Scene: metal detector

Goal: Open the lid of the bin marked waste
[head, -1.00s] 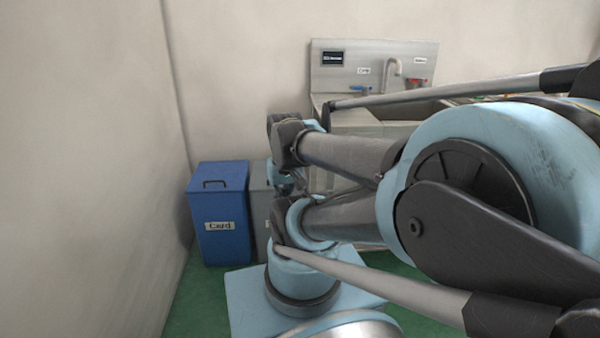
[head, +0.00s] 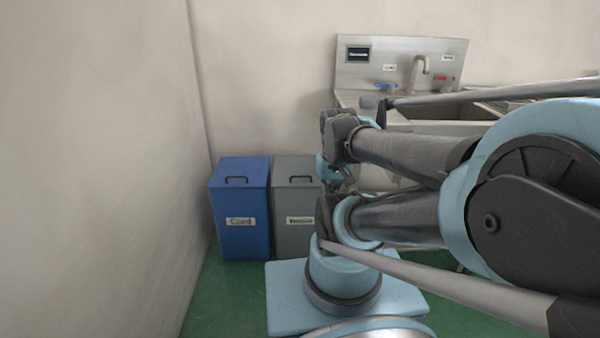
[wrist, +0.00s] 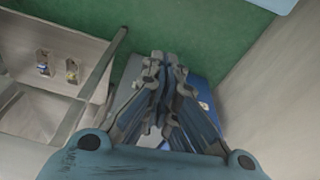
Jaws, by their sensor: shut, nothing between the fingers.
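The grey bin (head: 294,225) stands on the floor in the head view, with a flat closed lid (head: 296,171) and a dark handle on top. The small label on its front is blurred but looks like the waste marking. My arm covers part of its right side. In the wrist view my gripper (wrist: 165,60) is shut and empty, its fingers pointing down toward the bins. It hides much of the bin tops there, and I see no contact with the lid.
A blue bin (head: 240,215) labelled Card stands left of the grey one, its lid closed. A steel sink unit (head: 400,62) with a tap stands right of the bins, against the back wall. A bare wall (head: 120,150) runs along the left. Green floor (head: 225,295) shows in front.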

